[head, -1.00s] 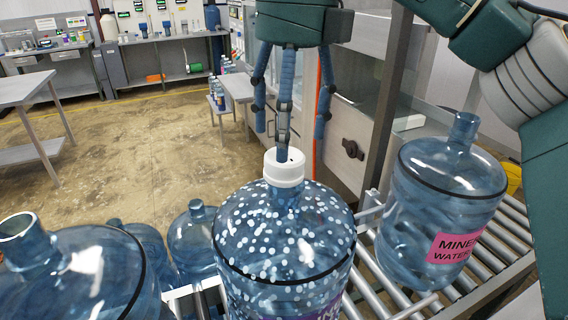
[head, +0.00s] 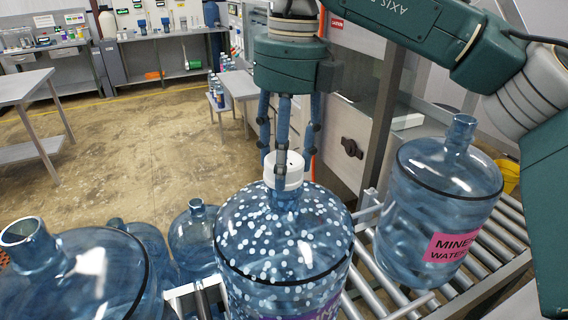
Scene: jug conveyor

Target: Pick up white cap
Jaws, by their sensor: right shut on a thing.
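The white cap (head: 284,171) sits on the neck of the blue jug with white dots (head: 285,245), in the middle of the head view. My right gripper (head: 285,160) points down from above, and its fingers are closed around the cap. One finger crosses in front of the cap and hides part of it. The cap still appears to be at the jug's neck. My left gripper is not in view.
A blue jug with a pink label (head: 440,205) stands on the roller conveyor (head: 490,255) at the right. An uncapped jug (head: 80,270) is at the lower left, with smaller-looking jugs (head: 195,235) behind it. A metal table (head: 25,88) stands far left. Open floor lies between.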

